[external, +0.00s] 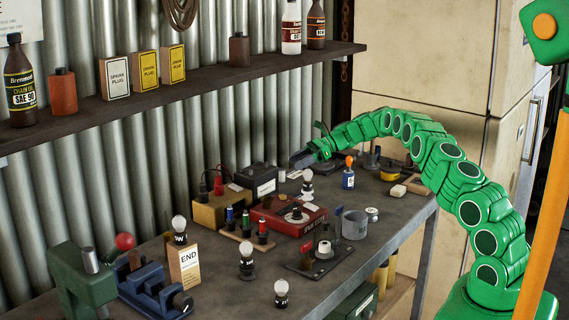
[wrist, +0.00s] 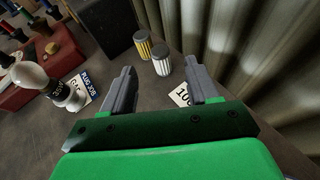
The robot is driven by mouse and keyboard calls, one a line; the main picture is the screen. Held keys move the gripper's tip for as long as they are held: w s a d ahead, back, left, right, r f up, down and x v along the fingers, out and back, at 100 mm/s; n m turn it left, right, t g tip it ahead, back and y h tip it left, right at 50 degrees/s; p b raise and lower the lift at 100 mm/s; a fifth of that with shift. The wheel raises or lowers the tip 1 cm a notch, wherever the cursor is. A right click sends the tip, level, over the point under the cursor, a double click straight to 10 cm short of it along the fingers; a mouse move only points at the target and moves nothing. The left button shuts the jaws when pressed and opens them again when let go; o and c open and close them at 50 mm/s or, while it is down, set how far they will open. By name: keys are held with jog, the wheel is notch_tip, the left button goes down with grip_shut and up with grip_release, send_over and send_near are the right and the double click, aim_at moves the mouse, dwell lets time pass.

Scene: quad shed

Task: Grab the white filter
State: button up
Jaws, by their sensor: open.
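The white filter (wrist: 161,60) is a small ribbed cylinder with a grey top, standing upright on the bench in the wrist view. A similar yellow filter (wrist: 142,45) stands just behind it to the left. My gripper (wrist: 158,68) is open and empty, its two grey fingers apart. The white filter stands beyond the fingertips, in line with the gap between them. In the external view my gripper (external: 303,158) reaches low over the back of the bench near the corrugated wall. I cannot clearly pick out the filters there.
A white number tag (wrist: 181,95) lies near the right finger. A dark box (wrist: 101,27) stands behind. The corrugated wall (wrist: 250,50) is close on the right.

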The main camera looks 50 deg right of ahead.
aim_at(281, 175)
jog(key=shift+x, duration=2.55)
jog(key=shift+c, duration=0.3)
grip_shut()
jog(key=shift+r, duration=0.15)
